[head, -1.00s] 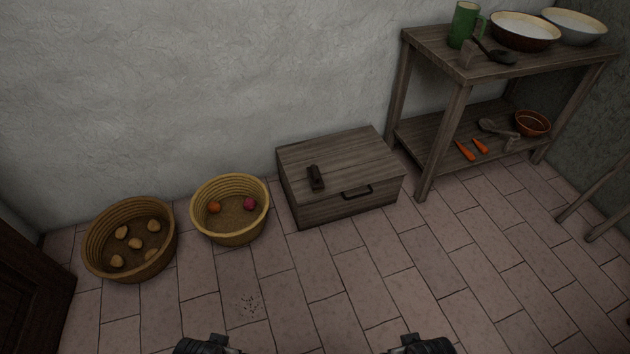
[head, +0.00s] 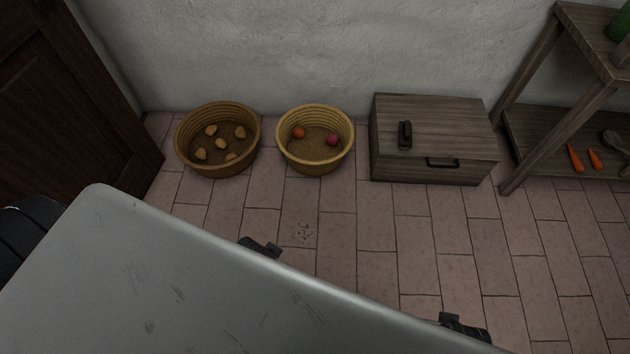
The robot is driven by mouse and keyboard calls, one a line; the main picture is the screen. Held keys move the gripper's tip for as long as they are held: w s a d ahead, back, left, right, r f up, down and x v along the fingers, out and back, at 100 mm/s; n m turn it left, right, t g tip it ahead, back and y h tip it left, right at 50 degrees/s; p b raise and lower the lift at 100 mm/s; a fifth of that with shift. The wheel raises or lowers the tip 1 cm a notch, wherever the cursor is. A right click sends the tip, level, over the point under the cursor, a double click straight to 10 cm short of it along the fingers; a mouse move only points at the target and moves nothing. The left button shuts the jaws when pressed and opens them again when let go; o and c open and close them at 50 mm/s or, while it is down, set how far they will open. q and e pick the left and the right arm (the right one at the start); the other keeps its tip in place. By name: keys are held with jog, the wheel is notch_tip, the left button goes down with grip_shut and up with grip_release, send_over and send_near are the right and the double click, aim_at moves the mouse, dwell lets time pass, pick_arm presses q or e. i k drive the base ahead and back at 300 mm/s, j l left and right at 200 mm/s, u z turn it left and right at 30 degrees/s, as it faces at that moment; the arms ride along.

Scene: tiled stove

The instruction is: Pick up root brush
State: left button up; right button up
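A small dark oblong object (head: 405,134) lies on the lid of the low wooden chest (head: 470,135) in the head view. It may be the root brush, but I cannot tell for sure. My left gripper (head: 260,247) shows only as a dark tip behind the edge of a grey surface. My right gripper (head: 465,326) shows in the same way at the lower right. Both are well short of the chest, and the grey surface hides most of them, so I cannot see their opening.
A large grey scratched surface (head: 160,290) fills the lower left, close to the camera. A basket with several potatoes (head: 190,165) and a basket with two round vegetables (head: 345,153) stand by the wall. A wooden shelf table (head: 530,75) stands right, a dark door (head: 75,95) left. The tiled floor between is clear.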

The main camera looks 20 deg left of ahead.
aim_at(404, 143)
jog(key=i+j, duration=0.25)
jog(key=i, duration=0.25)
jog(key=i+j, duration=0.25)
jog(key=i, duration=0.25)
